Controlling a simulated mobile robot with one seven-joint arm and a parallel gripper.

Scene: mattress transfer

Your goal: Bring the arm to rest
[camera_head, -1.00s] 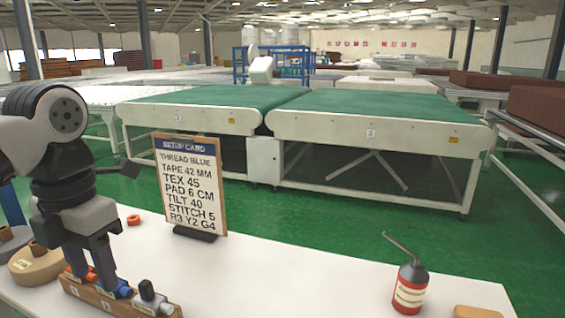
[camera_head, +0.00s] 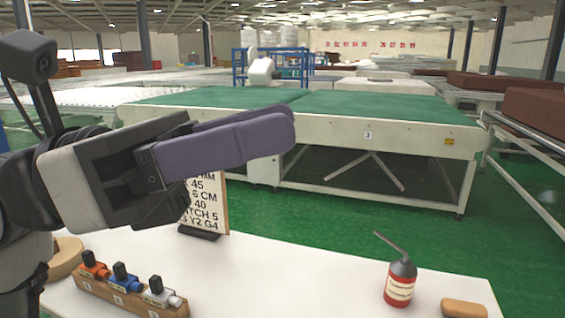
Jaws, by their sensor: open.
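My gripper (camera_head: 268,134) is raised at the left, above the white table, with its purple-grey fingers pointing right. The two fingers overlap in this view, and nothing shows between them. It is apart from everything on the table. It covers most of the setup card (camera_head: 208,205), of which only the lower right part shows. Below it, a wooden rack (camera_head: 128,300) holds a red-orange spool piece (camera_head: 94,266), a blue one (camera_head: 125,278) and a white one (camera_head: 160,293).
A red oil can (camera_head: 400,282) with a long spout stands at the table's right, beside a tan block (camera_head: 463,308). A round tan piece (camera_head: 66,256) is at the left edge. The middle of the white table (camera_head: 290,275) is clear. Green-topped conveyors (camera_head: 370,111) stand beyond.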

